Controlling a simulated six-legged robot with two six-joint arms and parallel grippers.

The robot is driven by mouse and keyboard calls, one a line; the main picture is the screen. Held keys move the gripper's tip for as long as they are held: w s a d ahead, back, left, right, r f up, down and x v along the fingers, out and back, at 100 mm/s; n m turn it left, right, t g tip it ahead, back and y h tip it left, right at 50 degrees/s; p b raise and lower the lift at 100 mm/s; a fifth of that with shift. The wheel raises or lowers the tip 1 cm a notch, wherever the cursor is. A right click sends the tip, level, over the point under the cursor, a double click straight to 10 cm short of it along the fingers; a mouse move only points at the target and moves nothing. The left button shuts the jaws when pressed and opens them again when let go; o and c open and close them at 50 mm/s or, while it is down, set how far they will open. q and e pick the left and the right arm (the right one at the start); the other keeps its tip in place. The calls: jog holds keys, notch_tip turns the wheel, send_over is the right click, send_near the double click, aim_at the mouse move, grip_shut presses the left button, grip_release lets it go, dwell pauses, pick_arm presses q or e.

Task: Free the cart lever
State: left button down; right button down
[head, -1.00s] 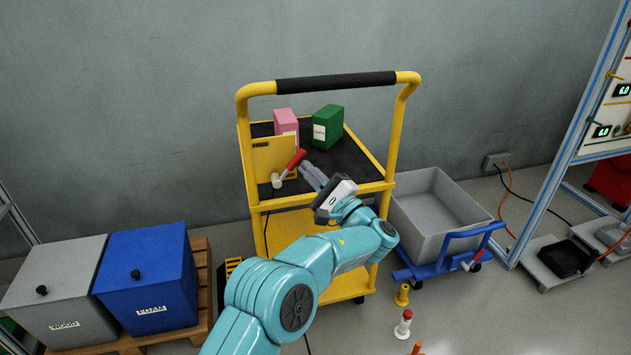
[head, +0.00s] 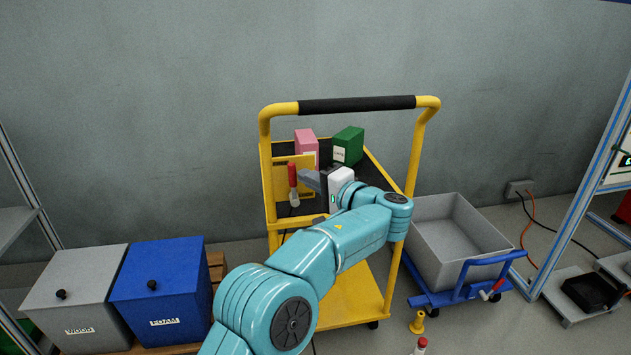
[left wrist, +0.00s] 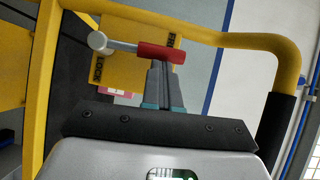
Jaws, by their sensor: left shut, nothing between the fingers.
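The cart lever has a red handle (head: 292,174) on a short grey shaft with a pale round pivot. It stands about upright in front of a yellow plate (head: 281,181) on the yellow cart (head: 266,150). In the left wrist view the red handle (left wrist: 161,53) lies across the picture, with the pale pivot (left wrist: 97,41) at its left end. My left gripper (head: 303,179) is shut and empty, its tips right beside the handle from the right; I cannot tell whether they touch. It also shows in the left wrist view (left wrist: 165,66). My right gripper is not in view.
A pink box (head: 306,140) and a green box (head: 348,144) stand on the cart's dark top. A grey bin (head: 480,225) on a blue dolly is at right. Grey and blue lidded bins (head: 158,283) stand at left. The cart's black-gripped handle (head: 356,104) arches over the top.

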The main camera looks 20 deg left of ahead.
pick_arm(q)
jog(key=shift+a+n, duration=0.2)
jog(key=shift+n, duration=0.1)
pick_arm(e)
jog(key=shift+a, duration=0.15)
pick_arm(q)
jog(key=shift+s+a, duration=0.1)
dwell(0.4)
